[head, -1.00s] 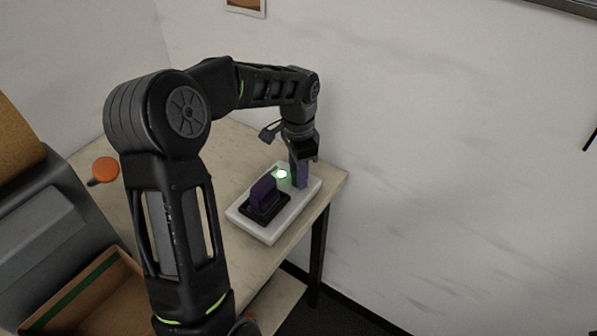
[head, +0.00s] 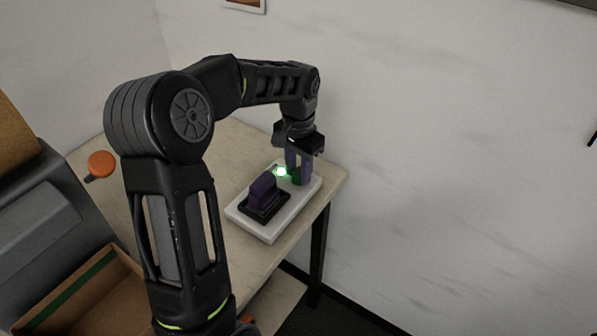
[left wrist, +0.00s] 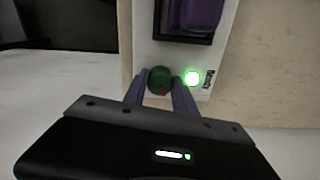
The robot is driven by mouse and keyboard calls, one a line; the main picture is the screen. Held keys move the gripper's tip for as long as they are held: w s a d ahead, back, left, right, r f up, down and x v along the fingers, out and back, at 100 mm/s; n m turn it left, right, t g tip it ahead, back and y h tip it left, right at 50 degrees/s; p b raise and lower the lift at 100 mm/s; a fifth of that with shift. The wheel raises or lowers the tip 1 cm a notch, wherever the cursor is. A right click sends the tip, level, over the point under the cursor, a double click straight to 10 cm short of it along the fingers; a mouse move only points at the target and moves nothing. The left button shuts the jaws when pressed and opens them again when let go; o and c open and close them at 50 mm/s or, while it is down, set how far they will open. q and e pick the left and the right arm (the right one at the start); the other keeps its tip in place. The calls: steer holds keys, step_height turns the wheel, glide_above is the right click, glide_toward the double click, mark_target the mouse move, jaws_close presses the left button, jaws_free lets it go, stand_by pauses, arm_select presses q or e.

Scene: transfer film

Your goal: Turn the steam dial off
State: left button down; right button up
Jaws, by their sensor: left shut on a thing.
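The dial, a round dark green knob (left wrist: 160,79) with a red mark on its gripper-side edge, sits near the end of a white panel (head: 272,232). Part of it also shows in the head view (head: 297,174). My left gripper (head: 298,177) points down over that end of the panel, its two purple fingers on either side of the knob. In the left wrist view my left gripper (left wrist: 160,77) is shut on the knob. A round lamp (left wrist: 192,78) beside the dial glows green. My right gripper is not in view.
A purple block-shaped part (head: 262,191) in a black frame stands on the same panel. The panel lies on a pale table (head: 236,150) close to the wall. An orange knob (head: 102,164) and an open brown box (head: 88,292) are at the left.

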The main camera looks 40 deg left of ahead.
mark_target(299, 171)
arm_select(q)
steer(key=n+b, duration=0.1)
steer(key=n, duration=1.2)
stand_by(0.4)
steer(key=c, duration=1)
jaws_free()
step_height(299, 171, up, 8)
steer(key=shift+f+b, duration=0.1)
steer(key=shift+b, duration=0.3)
